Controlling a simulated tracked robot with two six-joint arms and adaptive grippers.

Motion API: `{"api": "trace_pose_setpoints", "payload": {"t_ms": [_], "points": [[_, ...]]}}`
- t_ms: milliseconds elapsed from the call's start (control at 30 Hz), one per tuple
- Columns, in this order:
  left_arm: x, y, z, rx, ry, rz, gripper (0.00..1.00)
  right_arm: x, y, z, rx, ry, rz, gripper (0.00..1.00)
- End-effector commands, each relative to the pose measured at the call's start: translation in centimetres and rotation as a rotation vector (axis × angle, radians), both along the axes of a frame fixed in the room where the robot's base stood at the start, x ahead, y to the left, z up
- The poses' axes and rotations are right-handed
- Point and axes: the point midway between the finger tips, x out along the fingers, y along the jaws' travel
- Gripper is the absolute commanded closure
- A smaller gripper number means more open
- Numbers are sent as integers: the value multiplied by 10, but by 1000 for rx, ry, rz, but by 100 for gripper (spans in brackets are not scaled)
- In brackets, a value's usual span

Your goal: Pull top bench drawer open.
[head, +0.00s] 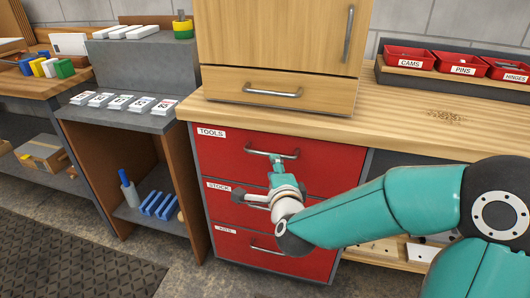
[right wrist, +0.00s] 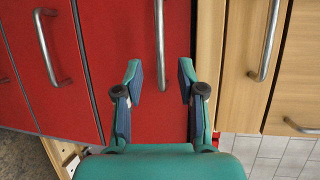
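The top bench drawer (head: 333,155) is red, labelled TOOLS, and looks flush with the bench front. Its metal bar handle (head: 272,153) runs across its upper middle. My right gripper (head: 278,160) is just in front of this handle. In the right wrist view the gripper (right wrist: 160,78) is open, with one finger on each side of the handle (right wrist: 160,45). Both fingers look apart from the bar, and nothing is held. I cannot tell how deep the bar sits between them. My left gripper is not in view.
The STOCK drawer (head: 318,196) and another red drawer (head: 305,262) are below. A wooden cabinet with a small drawer (head: 325,94) stands on the bench top (head: 400,120). Red bins (head: 407,60) are at the back right. A grey stand with cards (head: 120,112) is left.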

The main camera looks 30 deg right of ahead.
Motion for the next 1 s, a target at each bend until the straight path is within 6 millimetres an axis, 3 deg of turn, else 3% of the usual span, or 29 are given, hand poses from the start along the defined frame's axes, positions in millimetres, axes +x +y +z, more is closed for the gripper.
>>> {"api": "trace_pose_setpoints", "payload": {"t_ms": [200,400,833,867,1000], "points": [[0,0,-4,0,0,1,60,41,-20,-11,0,2,-1,61],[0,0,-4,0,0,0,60,65,-31,-15,-1,3,1,61],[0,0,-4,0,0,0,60,75,-36,-16,-1,1,3,61],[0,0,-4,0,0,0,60,75,-36,-16,-1,1,3,62],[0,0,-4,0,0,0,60,75,-35,-16,-1,1,3,86]]}}
